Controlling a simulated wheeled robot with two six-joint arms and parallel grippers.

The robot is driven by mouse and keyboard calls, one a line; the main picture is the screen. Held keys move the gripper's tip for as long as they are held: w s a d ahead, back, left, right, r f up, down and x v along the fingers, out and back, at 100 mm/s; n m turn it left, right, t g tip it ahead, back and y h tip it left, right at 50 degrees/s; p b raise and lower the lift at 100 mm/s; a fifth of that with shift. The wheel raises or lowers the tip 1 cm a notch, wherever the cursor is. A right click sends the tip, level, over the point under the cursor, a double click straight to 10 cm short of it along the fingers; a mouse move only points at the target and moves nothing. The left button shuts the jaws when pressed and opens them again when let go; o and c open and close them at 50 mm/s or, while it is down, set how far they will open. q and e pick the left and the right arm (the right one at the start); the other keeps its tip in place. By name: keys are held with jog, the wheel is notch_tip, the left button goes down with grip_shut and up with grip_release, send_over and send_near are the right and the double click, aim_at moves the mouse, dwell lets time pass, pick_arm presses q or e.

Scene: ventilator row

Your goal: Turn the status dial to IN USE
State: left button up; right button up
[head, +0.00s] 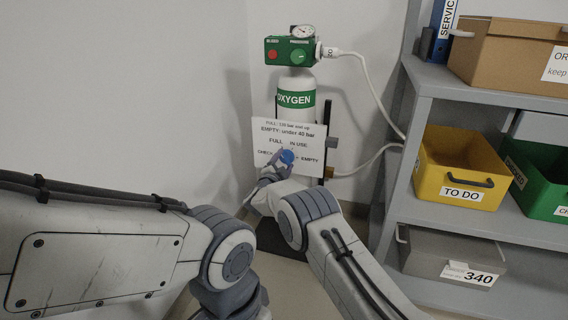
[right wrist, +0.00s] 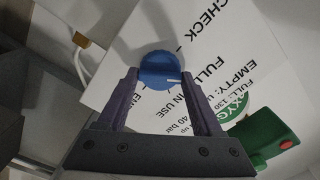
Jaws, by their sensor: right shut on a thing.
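The status dial (head: 287,157) is a round blue knob on a white sign (head: 264,142), on the oxygen cylinder (head: 296,84). It also shows in the right wrist view (right wrist: 158,66), with a white pointer mark pointing roughly up the sign, between the FULL and IN USE labels. CHECK and EMPTY are printed at the dial's sides. My right gripper (right wrist: 160,73) has its two fingers on opposite sides of the knob, shut on it; in the head view it (head: 277,165) partly covers the dial's lower left. My left gripper is out of view.
A green regulator with a gauge (head: 291,50) tops the cylinder, and a white hose (head: 371,86) runs from it. At right, a grey shelf (head: 436,80) holds a cardboard box (head: 505,51), a yellow TO DO bin (head: 450,150) and a green bin (head: 540,184).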

jog(key=m, duration=0.2)
jog(key=m+b, duration=0.1)
jog(key=shift+f+m, duration=0.2)
jog(key=shift+m, duration=0.2)
jog(key=m+b, duration=0.1)
jog(key=m, duration=0.1)
jog(key=shift+m, duration=0.4)
jog(key=m+b, duration=0.1)
jog(key=m, duration=0.2)
jog(key=shift+f+b, duration=0.1)
jog(key=shift+b, duration=0.3)
jog(key=shift+m+b, duration=0.75)
jog(key=shift+m, duration=0.75)
jog(key=o, duration=1.4)
jog(key=shift+c, duration=0.2)
jog(key=shift+s+r, duration=0.15)
jog(key=shift+r, duration=0.1)
